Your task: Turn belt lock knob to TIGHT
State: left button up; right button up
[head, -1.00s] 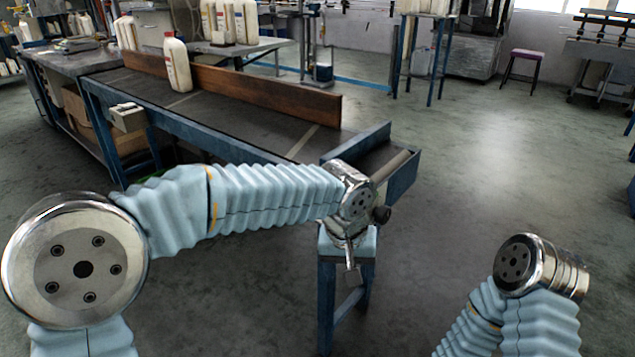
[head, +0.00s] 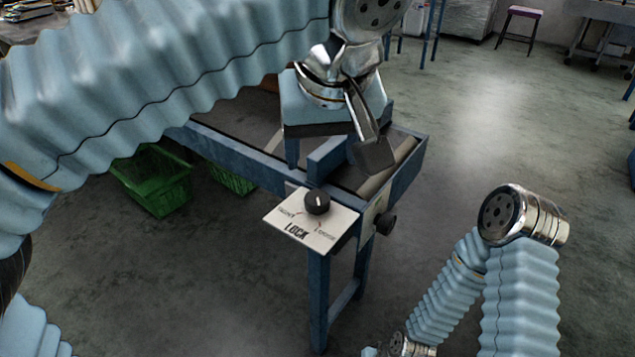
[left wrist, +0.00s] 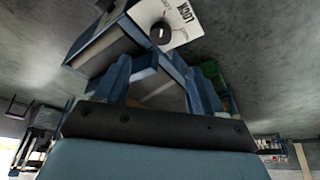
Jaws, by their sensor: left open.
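The black belt lock knob (head: 317,202) sits on a white plate (head: 312,225) marked LOCK at the conveyor's near end. A white mark shows on the knob; the small words beside it are hard to read, so its setting is unclear. My left gripper (head: 309,163) is open and points down, above and behind the knob, apart from it. In the left wrist view, the knob (left wrist: 160,33) and plate (left wrist: 185,22) lie beyond the two open, empty fingers (left wrist: 152,62). My right arm is at the lower right; its gripper is out of view.
The blue conveyor frame (head: 235,153) runs back under my left arm. A second black knob (head: 386,223) sticks out of its side. A green crate (head: 153,180) stands on the floor at the left. The floor to the right is open.

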aim_at(317, 197)
pick_arm(q)
jog(key=b+x, duration=0.2)
jog(key=x, duration=1)
jog(key=shift+f, duration=0.3)
jog(key=shift+c, duration=0.4)
jog(key=c, duration=0.9)
